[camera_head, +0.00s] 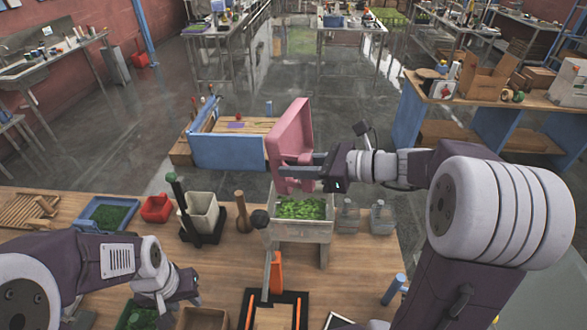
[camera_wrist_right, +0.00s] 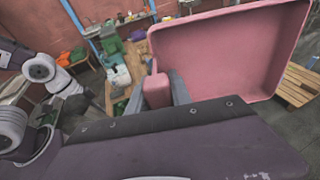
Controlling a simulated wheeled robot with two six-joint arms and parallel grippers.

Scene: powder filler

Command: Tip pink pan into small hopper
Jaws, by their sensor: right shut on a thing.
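The pink pan (camera_head: 293,135) is tipped steeply on its side, above and behind the clear-walled box (camera_head: 301,232) that looks like the small hopper. Green bits (camera_head: 302,208) lie in that box. My right gripper (camera_head: 312,172) is shut on the pan's pink handle, which shows between its fingers in the right wrist view (camera_wrist_right: 160,90). The pan's inside (camera_wrist_right: 232,55) looks bare there. My left gripper (camera_head: 165,305) is low at the front left, its fingers not clear.
A blue tray of green stuff (camera_head: 88,214), a red container (camera_head: 157,208) and a white bin (camera_head: 200,212) stand left on the table. Small clear containers (camera_head: 381,219) stand right of the box. A blue-sided crate (camera_head: 228,152) is behind the table.

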